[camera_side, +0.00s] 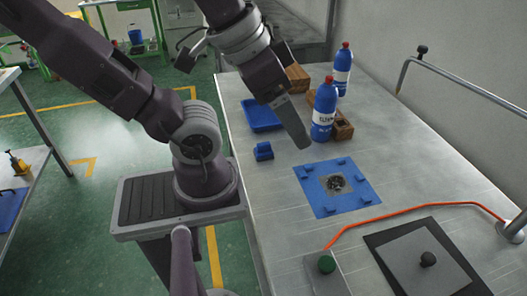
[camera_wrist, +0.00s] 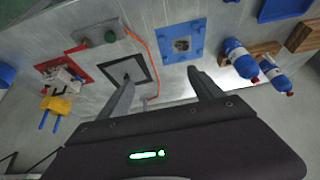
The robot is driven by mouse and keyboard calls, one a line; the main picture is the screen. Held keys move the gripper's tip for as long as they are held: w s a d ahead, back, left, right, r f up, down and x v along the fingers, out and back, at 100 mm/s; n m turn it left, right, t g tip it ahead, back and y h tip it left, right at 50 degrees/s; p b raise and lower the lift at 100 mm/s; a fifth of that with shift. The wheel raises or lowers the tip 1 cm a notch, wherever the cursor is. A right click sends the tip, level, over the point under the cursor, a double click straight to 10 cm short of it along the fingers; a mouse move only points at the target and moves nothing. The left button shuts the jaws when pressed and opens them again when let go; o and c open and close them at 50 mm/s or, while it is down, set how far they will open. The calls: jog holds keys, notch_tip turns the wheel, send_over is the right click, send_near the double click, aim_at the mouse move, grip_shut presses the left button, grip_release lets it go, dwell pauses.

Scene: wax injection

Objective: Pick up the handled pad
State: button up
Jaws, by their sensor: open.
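In the side view one finger shows clearly; the other is not clear.
A blue fixture plate (camera_side: 317,200) and a red-orange hose (camera_side: 400,213) lie near the plate. A green-button box (camera_side: 325,280) stands left of it. Blue bottles (camera_side: 323,115), wooden blocks (camera_side: 343,128), a blue tray (camera_side: 258,120) and a small blue block (camera_side: 263,152) stand farther back.

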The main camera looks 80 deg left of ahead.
jog(key=w+a+f+m+t+y, duration=0.1)
jog(key=w+a+f+m+y, duration=0.2)
jog(key=w+a, duration=0.6)
jog(key=w+a+f+m+y, duration=0.2)
jog(key=w+a+m, duration=0.25)
jog(key=a, duration=0.75)
jog(key=m+g+h, duration=0.5)
jog(key=m+g, duration=0.2)
jog(key=m, duration=0.3)
send_over(264, 143)
jog(key=f, duration=1.6)
jog(key=shift+s+d, duration=0.1)
jog(key=shift+d, duration=0.15)
notch_tip(264, 143, down, 6)
jog(key=shift+a+f, duration=0.15)
jog(key=shift+f, duration=0.05)
jog(key=c, duration=1.4)
